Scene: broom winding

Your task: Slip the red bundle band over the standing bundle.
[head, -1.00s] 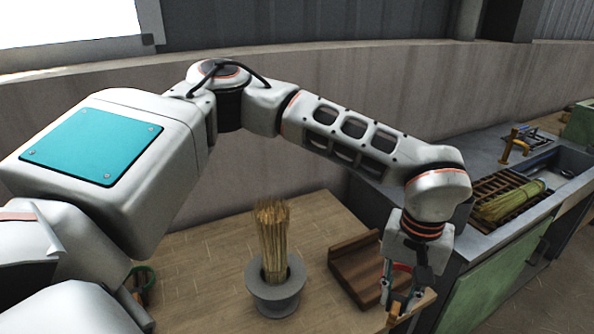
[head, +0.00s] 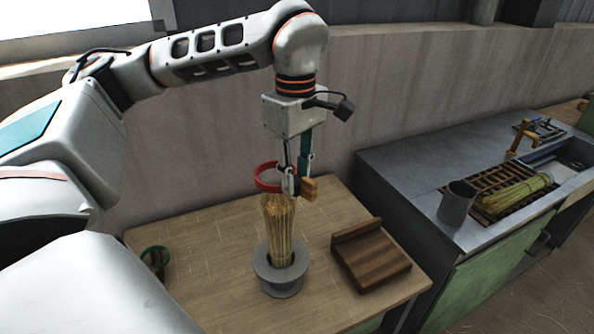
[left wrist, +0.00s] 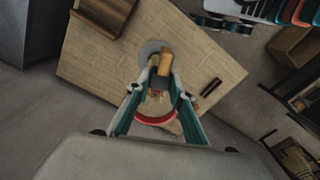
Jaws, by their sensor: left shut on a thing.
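My left gripper (head: 297,188) is shut on the red bundle band (head: 257,179) by its wooden grip (head: 309,188). The band hangs out to the left of the fingers, just above the top of the standing bundle (head: 279,230) and slightly left of it in the head view. The straw bundle stands upright in a grey flanged holder (head: 281,283) on the table. In the left wrist view the band (left wrist: 155,121) shows below the fingertips (left wrist: 158,88), with straw partly hidden between the fingers. I cannot tell exactly how band and bundle line up in depth. My right gripper is not in view.
A brown wooden block (head: 371,257) lies right of the holder on the table (head: 215,270). A green ring-shaped thing (head: 155,258) is at the left edge. A grey cup (head: 457,203) and a straw bundle (head: 515,193) are on the counter at right.

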